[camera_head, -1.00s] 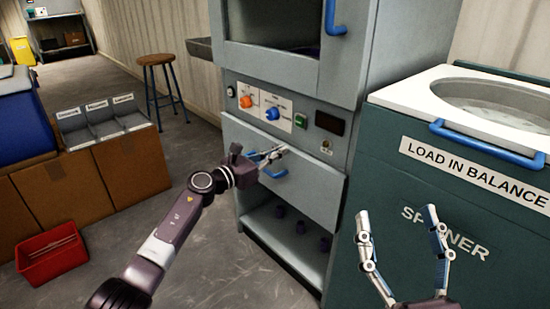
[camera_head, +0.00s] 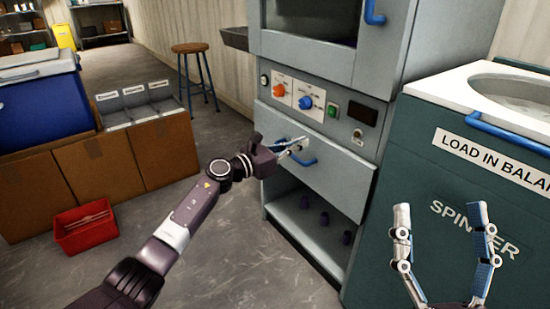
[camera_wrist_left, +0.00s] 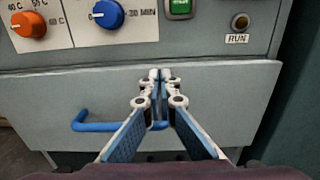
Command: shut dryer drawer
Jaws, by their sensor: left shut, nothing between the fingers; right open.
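The dryer (camera_head: 318,72) is a grey cabinet with a knob panel. Its drawer (camera_head: 340,175) has a plain grey front with a blue bar handle (camera_head: 308,162). The drawer front sits close below the panel; I cannot tell whether a small gap is left behind it. My left gripper (camera_head: 303,143) is shut and empty, its fingertips at the drawer front by the handle. In the left wrist view, the closed fingertips (camera_wrist_left: 160,73) lie over the drawer front (camera_wrist_left: 225,95), hiding part of the handle (camera_wrist_left: 90,126). My right gripper (camera_head: 440,207) is open and empty before the spinner.
The green spinner (camera_head: 435,165) stands close on the right. Below the drawer is an open shelf (camera_head: 300,225) with several dark feet or knobs. Cardboard boxes (camera_head: 100,170), a red bin (camera_head: 85,230) and a stool (camera_head: 190,50) are at left. The floor between is clear.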

